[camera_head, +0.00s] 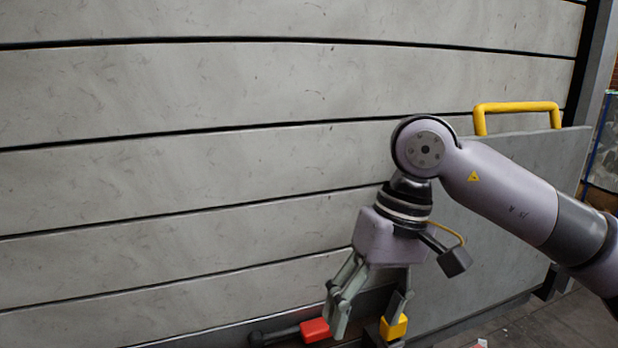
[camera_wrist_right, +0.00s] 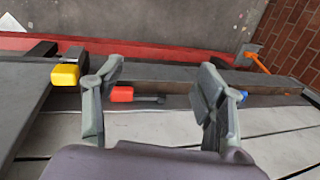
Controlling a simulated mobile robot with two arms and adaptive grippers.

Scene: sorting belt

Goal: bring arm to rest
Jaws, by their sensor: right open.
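My right gripper (camera_head: 366,318) points downward in front of a grey slatted surface in the head view. In the right wrist view the same gripper (camera_wrist_right: 157,80) has its two fingers spread wide, with nothing held between them. A red-ended dark lever (camera_head: 315,330) shows at the bottom of the head view, close to the left finger. In the wrist view this red end (camera_wrist_right: 121,94) appears between the fingers, beyond them. A yellow block (camera_head: 393,327) shows by the right finger in the head view; contact cannot be told. My left gripper is not in view.
The grey slatted surface (camera_head: 180,90) fills most of the head view. A grey panel (camera_head: 500,225) with a yellow handle (camera_head: 515,107) stands behind my right arm. In the wrist view a blue piece (camera_wrist_right: 243,95) and an orange handle (camera_wrist_right: 255,62) lie to the right.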

